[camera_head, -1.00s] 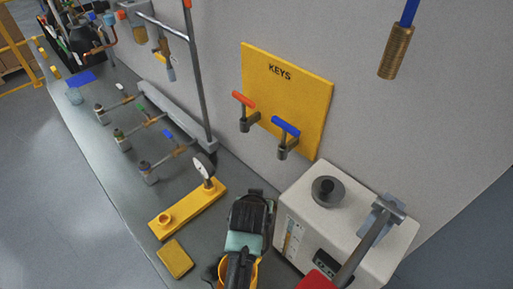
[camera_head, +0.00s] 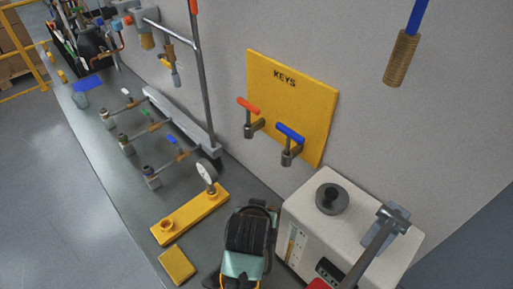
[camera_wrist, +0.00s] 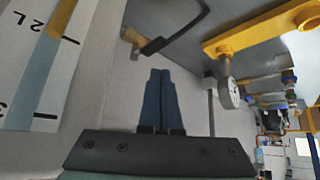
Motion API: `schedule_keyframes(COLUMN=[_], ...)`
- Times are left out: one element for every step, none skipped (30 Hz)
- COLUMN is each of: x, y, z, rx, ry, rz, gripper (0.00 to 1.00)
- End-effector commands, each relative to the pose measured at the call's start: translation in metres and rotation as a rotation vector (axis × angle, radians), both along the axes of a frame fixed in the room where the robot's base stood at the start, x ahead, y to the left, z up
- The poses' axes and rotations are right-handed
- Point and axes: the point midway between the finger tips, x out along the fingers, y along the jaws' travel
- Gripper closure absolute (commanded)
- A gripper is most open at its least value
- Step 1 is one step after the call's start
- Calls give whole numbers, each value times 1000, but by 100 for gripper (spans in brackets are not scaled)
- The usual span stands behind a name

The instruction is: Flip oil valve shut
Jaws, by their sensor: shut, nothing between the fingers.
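My gripper (camera_wrist: 161,100) shows in the wrist view with its two dark fingers together and nothing between them. In the head view, my dark wrist with a teal part is at the bottom, beside the white machine (camera_head: 335,205), and the fingertips are hidden. The wrist view shows a brass-coloured fitting (camera_wrist: 132,38) with a dark curved lever ahead of the fingertips, apart from them. On the bench stand valve-like fittings with a white handle, a green handle (camera_head: 150,124) and a blue handle (camera_head: 172,140). No oil label is readable.
A level scale (camera_wrist: 45,60) is close at the left of the wrist view. A yellow plate with a gauge (camera_head: 207,172) and a yellow block (camera_head: 178,264) lie on the bench. A yellow KEYS board (camera_head: 290,105) with red and blue T-handles hangs on the wall.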

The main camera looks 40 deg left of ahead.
Motion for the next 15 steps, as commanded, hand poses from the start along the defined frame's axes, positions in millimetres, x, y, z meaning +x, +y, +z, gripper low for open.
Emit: schedule_keyframes(x=[-5,-8,-12,-15,-18,-21,-24,-26,-29,-31,-32,-34,-36,-37,-38], y=[-3,-4,-7,-8,-10,-12,-13,-15,-16,-17,-18,-19,-20,-20,-21], z=[8,12,18,22,26,32,35,38,42,45,48,50,52,54,55], rx=[2,3,3,3,3,3,3,3,3,3,2,2,3,3,2], ry=[-3,-3,-3,-4,-4,-4,-4,-4,-3,-3,-3,-2,-3,-3,-1], rz=[0,1,1,1,1,1,1,1,1,1,1,1,2,2,2], gripper=[100,100,100,100,100,100,100,100,100,100,100,100,100,100,100])
